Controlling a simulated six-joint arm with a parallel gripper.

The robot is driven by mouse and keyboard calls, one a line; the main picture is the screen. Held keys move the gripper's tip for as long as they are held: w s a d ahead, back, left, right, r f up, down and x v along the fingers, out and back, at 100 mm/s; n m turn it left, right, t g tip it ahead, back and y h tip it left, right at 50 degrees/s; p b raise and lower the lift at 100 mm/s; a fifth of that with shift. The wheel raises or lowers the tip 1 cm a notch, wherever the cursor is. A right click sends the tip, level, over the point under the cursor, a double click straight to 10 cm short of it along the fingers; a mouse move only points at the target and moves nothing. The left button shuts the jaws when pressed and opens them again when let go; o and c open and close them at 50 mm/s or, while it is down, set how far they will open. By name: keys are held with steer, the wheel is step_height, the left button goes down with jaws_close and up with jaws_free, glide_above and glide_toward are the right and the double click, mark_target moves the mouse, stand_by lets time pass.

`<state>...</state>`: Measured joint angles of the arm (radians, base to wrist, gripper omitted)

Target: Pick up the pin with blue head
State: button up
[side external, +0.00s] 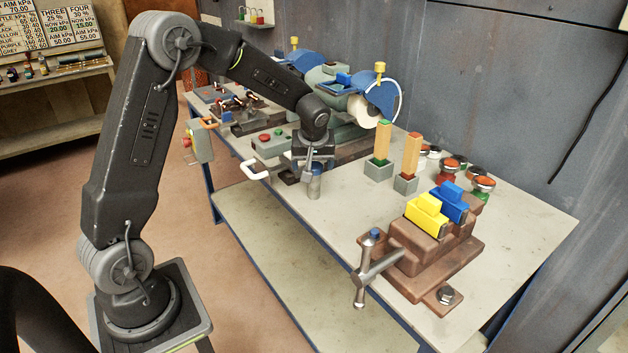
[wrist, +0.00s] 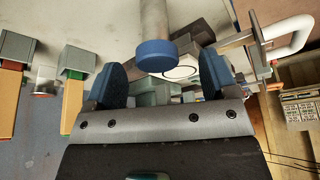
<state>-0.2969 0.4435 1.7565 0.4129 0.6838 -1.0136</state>
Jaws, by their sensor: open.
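The pin (side external: 314,187) is a grey cylinder standing upright near the table's left edge in the side external view. Its blue head is directly under my gripper (side external: 315,166) and partly hidden by it. In the wrist view, the blue head (wrist: 155,56) shows at top centre with the grey shaft extending beyond it. My gripper (wrist: 160,66) is open there, with one blue-padded finger on each side of the head. Gaps show on both sides, so the fingers look apart from it. The exact height of the fingers against the head is hard to tell.
Green and red-topped wooden posts (side external: 411,154) stand to the right. A brown vise (side external: 431,250) with yellow and blue blocks is at front right. The tabletop (side external: 335,211) before the pin is clear.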

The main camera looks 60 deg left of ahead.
mark_target(314, 167)
steer(key=shift+w+x, duration=0.1)
steer(key=shift+x, duration=1.3)
steer(key=shift+w+x, duration=0.15)
steer(key=shift+x, duration=1.2)
steer(key=shift+d, duration=0.1)
steer(key=c, duration=1.2)
steer(key=shift+r, duration=0.1)
steer(key=shift+c, duration=0.6)
